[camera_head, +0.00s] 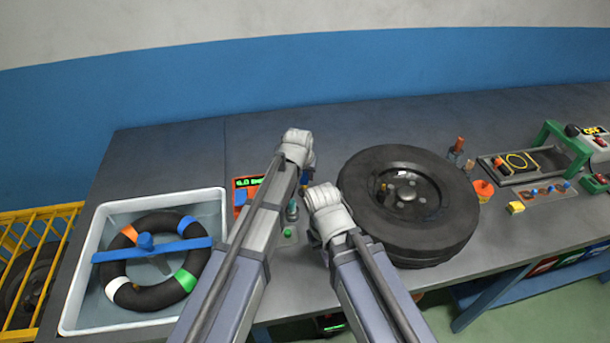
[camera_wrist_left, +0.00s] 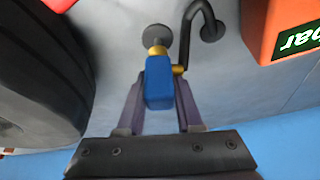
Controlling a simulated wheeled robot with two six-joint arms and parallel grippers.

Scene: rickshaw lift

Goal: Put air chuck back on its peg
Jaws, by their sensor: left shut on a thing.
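The air chuck (camera_wrist_left: 158,84) is a blue block with brass fittings, held between the two fingers of my left gripper (camera_wrist_left: 160,105). A dark round disc (camera_wrist_left: 157,37) is just beyond its brass end in the left wrist view; I cannot tell whether they touch. A black hooked pipe (camera_wrist_left: 208,22) is close beside it. In the head view my left gripper (camera_head: 306,170) is over the bench left of the tire, and its wrist hides most of the chuck. My right gripper (camera_head: 318,235) is lower, beside the tire; its fingers are mostly hidden. I cannot make out the peg for certain.
A large black tire on a rim (camera_head: 450,215) lies right of my grippers. A red gauge box (camera_head: 240,182) with a green display stands left of them. A white water tub (camera_head: 75,290) holds an inner tube (camera_head: 140,295). Small tools crowd the bench's right side.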

